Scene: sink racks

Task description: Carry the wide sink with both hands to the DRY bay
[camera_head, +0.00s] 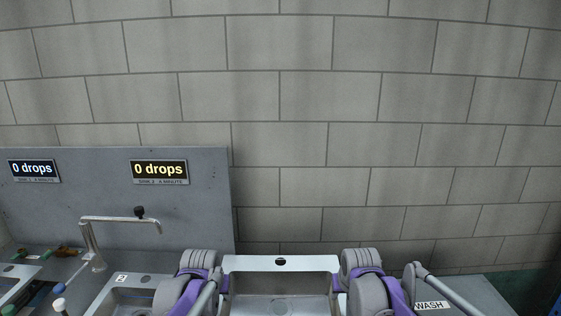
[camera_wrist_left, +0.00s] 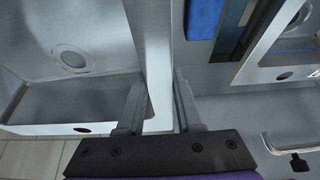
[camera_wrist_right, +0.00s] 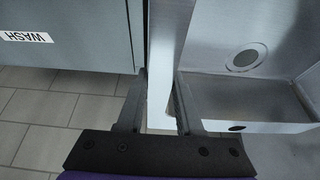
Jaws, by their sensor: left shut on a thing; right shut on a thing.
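The wide sink (camera_head: 245,264) is a steel basin at the bottom middle of the head view, with a dark hole in its far wall. My left gripper (camera_head: 203,268) is shut on its left side wall. My right gripper (camera_head: 354,268) is shut on its right side wall. In the left wrist view, the sink (camera_wrist_left: 110,100) is at left, its wall between the fingers (camera_wrist_left: 158,95). In the right wrist view, the sink (camera_wrist_right: 285,98) is at right, its wall between the fingers (camera_wrist_right: 160,95). Both wrist views show its round drain. I see no DRY label.
A grey surface labelled WASH (camera_head: 432,305) is close at right. At left are a counter panel (camera_head: 100,210) with two "0 drops" displays, a steel faucet (camera_head: 92,250) and another sink (camera_head: 125,290) labelled 2. A block wall (camera_head: 330,95) stands behind. Floor tiles (camera_wrist_right: 45,115) show below.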

